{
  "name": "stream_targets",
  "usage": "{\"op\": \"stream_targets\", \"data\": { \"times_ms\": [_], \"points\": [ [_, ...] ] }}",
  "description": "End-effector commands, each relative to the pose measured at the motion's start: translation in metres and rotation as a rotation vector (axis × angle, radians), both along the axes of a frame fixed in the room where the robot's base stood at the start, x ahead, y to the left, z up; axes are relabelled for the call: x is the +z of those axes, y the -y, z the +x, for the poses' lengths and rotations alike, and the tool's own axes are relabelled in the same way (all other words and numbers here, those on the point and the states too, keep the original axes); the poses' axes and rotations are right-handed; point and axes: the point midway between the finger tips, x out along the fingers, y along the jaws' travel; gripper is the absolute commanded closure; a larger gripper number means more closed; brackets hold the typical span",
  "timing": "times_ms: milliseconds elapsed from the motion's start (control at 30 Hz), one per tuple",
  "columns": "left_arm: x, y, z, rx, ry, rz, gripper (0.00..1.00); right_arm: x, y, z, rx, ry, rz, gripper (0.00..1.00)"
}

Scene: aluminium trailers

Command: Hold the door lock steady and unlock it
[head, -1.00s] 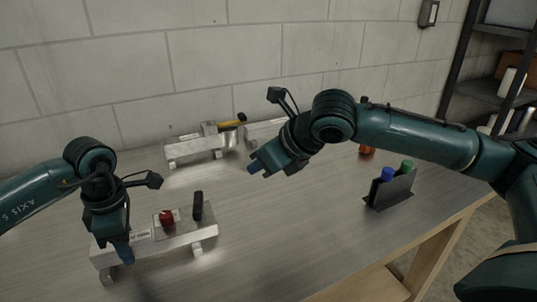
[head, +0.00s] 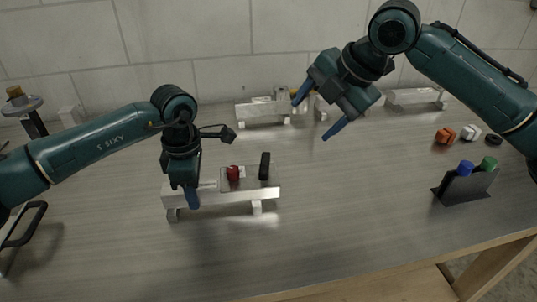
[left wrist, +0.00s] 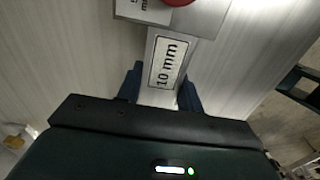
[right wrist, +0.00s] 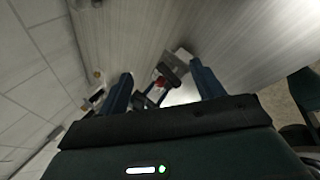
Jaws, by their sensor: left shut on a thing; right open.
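The door lock (head: 238,196) is a silver bar on short feet on the table. It carries a small red knob (head: 233,174) and an upright black handle (head: 264,166) on a plate. My left gripper (head: 192,199) is shut on the bar's left end; the left wrist view shows its fingers on both sides of the bar by a "10 mm" label (left wrist: 168,62). The red knob (left wrist: 178,2) is cut off at that view's top edge. My right gripper (head: 317,113) is open and empty, above the table behind and right of the lock. The right wrist view shows the lock's handle (right wrist: 174,66) between its fingers, further off.
Other silver bar fixtures (head: 262,111) stand along the wall. A dark holder (head: 466,186) with blue and green capped items is at the right, with small orange, white and black pieces behind it. The table is clear in front of the lock.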

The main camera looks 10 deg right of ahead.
Motion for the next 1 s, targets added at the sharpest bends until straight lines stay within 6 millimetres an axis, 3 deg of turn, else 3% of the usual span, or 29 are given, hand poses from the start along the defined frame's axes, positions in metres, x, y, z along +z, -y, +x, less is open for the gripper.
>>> {"op": "stream_targets", "data": {
  "times_ms": [233, 400, 633, 767, 1000],
  "points": [
    [0.000, 0.000, 0.000, 0.000, 0.000, 0.001, 0.93, 0.013, -0.027, -0.004, -0.426, -0.327, 0.171, 0.13],
    [0.000, 0.000, 0.000, 0.000, 0.000, 0.001, 0.93, 0.020, -0.040, -0.009, -0.653, -0.494, 0.223, 0.13],
    [0.000, 0.000, 0.000, 0.000, 0.000, 0.001, 0.93, 0.023, -0.048, -0.013, -0.796, -0.593, 0.243, 0.13],
    [0.000, 0.000, 0.000, 0.000, 0.000, 0.001, 0.93, 0.013, -0.052, -0.012, -0.809, -0.602, 0.243, 0.13],
    [0.000, 0.000, 0.000, 0.000, 0.000, 0.002, 0.93, -0.030, -0.069, -0.008, -0.806, -0.603, 0.242, 0.13]
  ]
}}
